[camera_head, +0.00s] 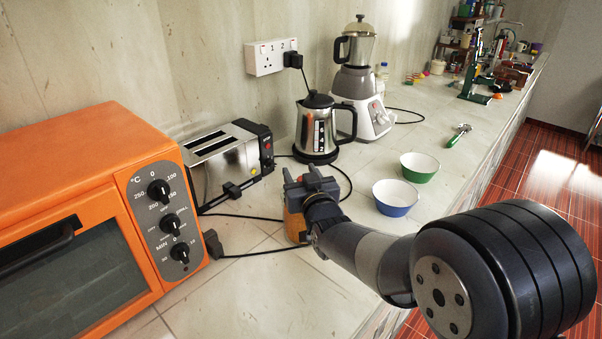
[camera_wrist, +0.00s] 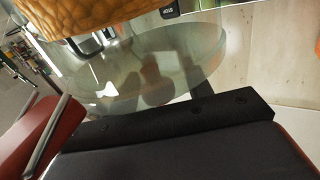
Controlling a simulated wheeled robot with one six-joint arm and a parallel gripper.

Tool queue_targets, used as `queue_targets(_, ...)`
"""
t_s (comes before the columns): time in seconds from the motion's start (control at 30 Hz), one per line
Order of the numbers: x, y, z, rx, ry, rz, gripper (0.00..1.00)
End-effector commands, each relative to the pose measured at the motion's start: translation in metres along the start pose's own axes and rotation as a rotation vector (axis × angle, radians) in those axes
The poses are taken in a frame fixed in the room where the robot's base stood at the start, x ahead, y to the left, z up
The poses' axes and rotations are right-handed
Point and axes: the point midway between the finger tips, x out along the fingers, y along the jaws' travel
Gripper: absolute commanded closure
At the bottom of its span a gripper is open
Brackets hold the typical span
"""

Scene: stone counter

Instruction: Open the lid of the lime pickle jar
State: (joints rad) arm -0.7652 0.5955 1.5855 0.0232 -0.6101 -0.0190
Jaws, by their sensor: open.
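The lime pickle jar (camera_head: 294,224) shows in the head view as a small orange-yellow shape on the counter, partly hidden behind my gripper (camera_head: 303,182). My gripper is open, at the top of the jar, with reddish finger parts. I cannot tell in this view whether it touches the jar. In the wrist view the jar (camera_wrist: 135,75) fills the upper middle: clear glass with a bumpy orange-yellow mass at the top edge. A dark finger part and a red one lie below and left of the glass. The lid is not clearly visible in either view.
An orange oven (camera_head: 88,180) and a toaster (camera_head: 222,160) stand left of the jar. A kettle (camera_head: 316,130) and a blender (camera_head: 362,85) stand behind. A blue bowl (camera_head: 395,198) and a green bowl (camera_head: 419,167) are to the right. Black cords cross the counter near the jar.

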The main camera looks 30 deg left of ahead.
Motion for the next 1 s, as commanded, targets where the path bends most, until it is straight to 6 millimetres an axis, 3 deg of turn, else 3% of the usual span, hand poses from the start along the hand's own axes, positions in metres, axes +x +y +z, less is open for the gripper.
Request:
queue_targets(0.17,-0.0001,0.0001,0.0,0.0,0.0,0.0,0.52)
queue_targets(0.73,-0.0004,-0.0001,-0.0002,0.0,0.0,0.0,0.99)
queue_targets(1.0,-0.0003,-0.0001,-0.0004,0.0,-0.001,0.0,1.0)
